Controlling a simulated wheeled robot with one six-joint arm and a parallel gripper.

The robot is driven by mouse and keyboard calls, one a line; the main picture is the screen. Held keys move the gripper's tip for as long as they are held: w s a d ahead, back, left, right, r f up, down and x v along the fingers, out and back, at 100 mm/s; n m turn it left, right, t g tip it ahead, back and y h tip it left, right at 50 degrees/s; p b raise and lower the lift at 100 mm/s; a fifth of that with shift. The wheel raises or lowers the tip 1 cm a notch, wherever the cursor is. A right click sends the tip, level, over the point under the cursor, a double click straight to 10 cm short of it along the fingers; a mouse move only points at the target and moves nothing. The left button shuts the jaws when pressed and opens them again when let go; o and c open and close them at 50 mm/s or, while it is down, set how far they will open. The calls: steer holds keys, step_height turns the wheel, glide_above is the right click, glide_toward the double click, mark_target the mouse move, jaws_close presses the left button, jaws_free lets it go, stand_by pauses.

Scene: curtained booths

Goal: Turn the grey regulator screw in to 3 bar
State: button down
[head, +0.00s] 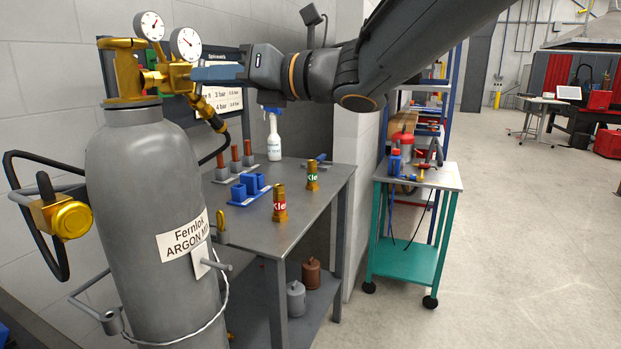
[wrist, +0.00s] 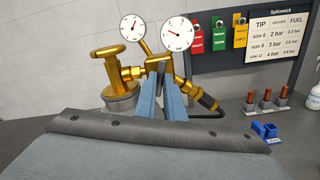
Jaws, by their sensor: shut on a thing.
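The brass regulator (head: 177,72) sits on top of the grey argon cylinder (head: 150,160); it also shows in the wrist view (wrist: 140,76). My gripper (head: 196,74) reaches in from the right, its blue fingers at the regulator's front. Two white gauges stand above: the left gauge (wrist: 132,27) and the right gauge (wrist: 177,33). Both have dark red needles; the scale numbers are too small to read for certain.
A table (head: 321,181) beside the cylinder holds a white bottle (head: 274,145), blue holders and brass pieces. A chart board (wrist: 276,36) hangs behind. A black hose (wrist: 209,104) runs from the regulator. A teal cart (head: 405,260) stands right; floor beyond it is open.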

steer(key=shift+m+p, duration=1.05)
steer(key=shift+m, duration=0.85)
steer(key=shift+m+p, duration=1.25)
steer(key=shift+m, duration=0.55)
steer(key=c, duration=1.8)
jaws_free()
